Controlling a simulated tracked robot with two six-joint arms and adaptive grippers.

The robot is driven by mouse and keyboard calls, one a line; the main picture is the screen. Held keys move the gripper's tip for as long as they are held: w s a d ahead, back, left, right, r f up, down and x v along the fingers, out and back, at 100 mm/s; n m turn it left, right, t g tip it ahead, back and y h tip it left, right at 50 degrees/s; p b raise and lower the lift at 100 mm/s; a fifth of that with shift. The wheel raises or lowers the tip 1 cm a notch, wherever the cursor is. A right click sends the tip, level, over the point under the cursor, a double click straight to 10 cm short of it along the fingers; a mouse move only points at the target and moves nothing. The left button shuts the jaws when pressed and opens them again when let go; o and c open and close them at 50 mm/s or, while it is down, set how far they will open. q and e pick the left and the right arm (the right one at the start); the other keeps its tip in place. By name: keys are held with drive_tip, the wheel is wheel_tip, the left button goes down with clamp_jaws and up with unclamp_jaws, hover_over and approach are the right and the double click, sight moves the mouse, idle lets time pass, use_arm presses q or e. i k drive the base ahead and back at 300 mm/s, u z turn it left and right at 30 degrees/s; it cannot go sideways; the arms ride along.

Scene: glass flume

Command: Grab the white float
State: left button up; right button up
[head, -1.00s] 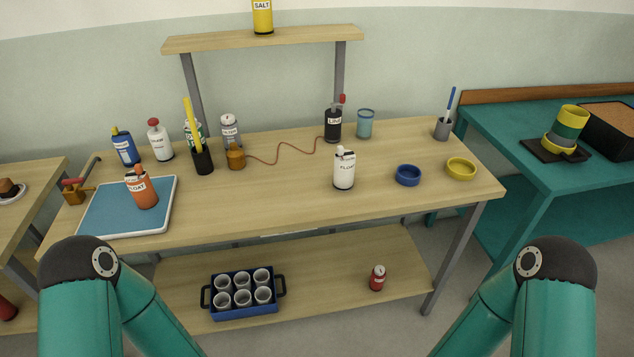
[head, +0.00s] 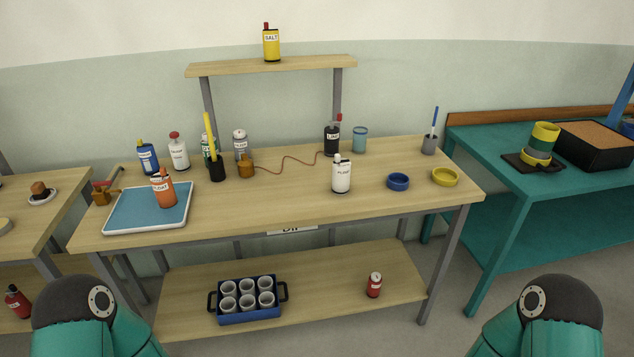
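The white float (head: 341,176) is a white bottle with a dark-lettered label and a white cap. It stands upright on the wooden table, right of the middle, left of the blue dish. An orange bottle (head: 164,188), also labelled as a float, stands on the blue tray (head: 122,211) at the left of the table. Only upper parts of my two arms show, at the lower left and lower right corners. Neither gripper is in view, and nothing in view touches the white float.
A blue dish (head: 398,182) and a yellow dish (head: 445,177) lie right of the white float. A black bottle (head: 332,139) and a teal cup (head: 360,140) stand behind it. The tabletop in front is clear. The lower shelf holds a crate of cups (head: 248,315) and a red can (head: 374,285).

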sight(341, 173)
drive_tip(key=z, duration=0.3)
drive_tip(key=i, duration=1)
drive_tip(key=u, duration=1.7)
drive_tip(key=k, duration=0.8)
drive_tip(key=z, duration=0.35)
drive_tip(key=i, duration=0.1)
drive_tip(key=z, duration=0.05)
